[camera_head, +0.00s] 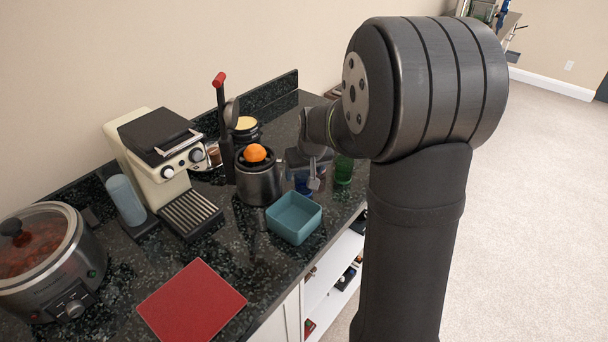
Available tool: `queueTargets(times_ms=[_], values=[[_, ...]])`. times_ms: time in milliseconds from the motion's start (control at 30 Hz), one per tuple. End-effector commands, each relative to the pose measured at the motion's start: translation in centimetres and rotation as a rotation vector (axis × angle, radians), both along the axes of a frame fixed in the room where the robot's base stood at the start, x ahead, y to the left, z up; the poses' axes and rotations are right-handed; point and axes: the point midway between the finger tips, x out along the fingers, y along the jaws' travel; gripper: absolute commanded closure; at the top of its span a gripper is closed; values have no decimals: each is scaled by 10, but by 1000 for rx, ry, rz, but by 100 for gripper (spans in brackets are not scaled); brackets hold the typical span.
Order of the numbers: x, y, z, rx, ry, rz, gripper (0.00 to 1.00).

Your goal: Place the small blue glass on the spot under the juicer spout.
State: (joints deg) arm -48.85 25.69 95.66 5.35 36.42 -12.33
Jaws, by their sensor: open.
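The juicer (259,183) is a dark, metallic round machine with an orange (255,153) on top, standing on the counter. The small blue glass (302,185) stands just right of the juicer, behind the teal square bowl, and is partly covered by my gripper. My gripper (314,183) is open and low over the counter, right at the blue glass. I cannot tell whether the glass is between the fingers or beside them. The juicer's spout and the spot under it are not clear in this view.
The teal bowl (294,229) is close in front of the juicer and glass. A green glass (343,171) stands right of my gripper. A lever press (222,130), a cream coffee machine (158,165), a slow cooker (40,260) and a red board (192,303) are to the left.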

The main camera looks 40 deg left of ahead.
Motion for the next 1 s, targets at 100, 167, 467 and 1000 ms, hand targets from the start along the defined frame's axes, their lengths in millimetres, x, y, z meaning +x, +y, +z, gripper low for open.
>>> queueTargets(times_ms=[100, 167, 467, 1000], values=[[-5, -8, 23, 3, -3, 0, 30], [-7, -11, 35, 4, -3, 0, 30], [-18, -28, 80, 2, -1, 0, 30], [-21, -32, 90, -1, 1, 0, 30]])
